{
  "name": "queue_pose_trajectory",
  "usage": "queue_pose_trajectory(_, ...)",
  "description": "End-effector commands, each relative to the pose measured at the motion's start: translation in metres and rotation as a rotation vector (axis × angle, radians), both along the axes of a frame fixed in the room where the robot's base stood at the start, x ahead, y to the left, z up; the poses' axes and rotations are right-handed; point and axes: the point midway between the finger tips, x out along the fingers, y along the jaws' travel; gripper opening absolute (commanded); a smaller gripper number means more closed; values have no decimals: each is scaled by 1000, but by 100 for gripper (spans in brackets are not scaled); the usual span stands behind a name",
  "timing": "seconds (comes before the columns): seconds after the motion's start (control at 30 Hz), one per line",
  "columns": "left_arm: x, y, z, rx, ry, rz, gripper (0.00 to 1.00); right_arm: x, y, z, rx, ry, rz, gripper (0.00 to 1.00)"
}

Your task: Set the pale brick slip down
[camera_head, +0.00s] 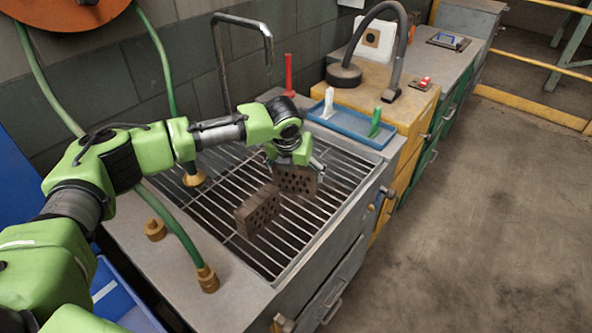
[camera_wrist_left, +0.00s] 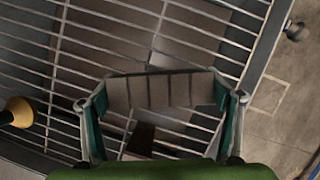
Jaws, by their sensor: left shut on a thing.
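My left gripper (camera_head: 296,160) is over the wire rack of the sink, shut on a grey-brown brick (camera_head: 296,181) with rows of holes. In the left wrist view the held brick (camera_wrist_left: 163,91) spans the space between the two fingers and shows dark vertical lines. It looks held upright over the rack; I cannot tell if it touches the bars. A second holed brick (camera_head: 258,212) stands on the rack to the left and nearer. No clearly pale slip shows in either view. My right gripper is not in view.
The wire rack (camera_head: 318,232) has free bars in front and to the right. A blue tray (camera_head: 346,125) with a white and a green tool lies behind it. A tall tap (camera_head: 222,60), a green hose (camera_head: 172,222) and brass fittings (camera_head: 207,278) stand around the sink.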

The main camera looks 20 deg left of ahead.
Motion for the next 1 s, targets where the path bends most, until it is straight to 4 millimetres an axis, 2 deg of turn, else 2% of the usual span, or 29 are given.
queue_pose_trajectory(0.07,0,0,0,-1,-1,0,55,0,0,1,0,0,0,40)
queue_pose_trajectory(0.1,0,0,-1,0,0,0,91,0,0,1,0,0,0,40)
queue_pose_trajectory(0.13,0,0,-2,0,0,0,98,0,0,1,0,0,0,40)
queue_pose_trajectory(0.57,-1,0,4,-1,-1,0,100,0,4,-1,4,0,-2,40)
queue_pose_trajectory(0.67,-6,0,17,-1,-2,0,100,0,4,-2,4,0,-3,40)
queue_pose_trajectory(1.0,-34,-2,83,-1,-3,0,100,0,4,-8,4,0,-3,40)
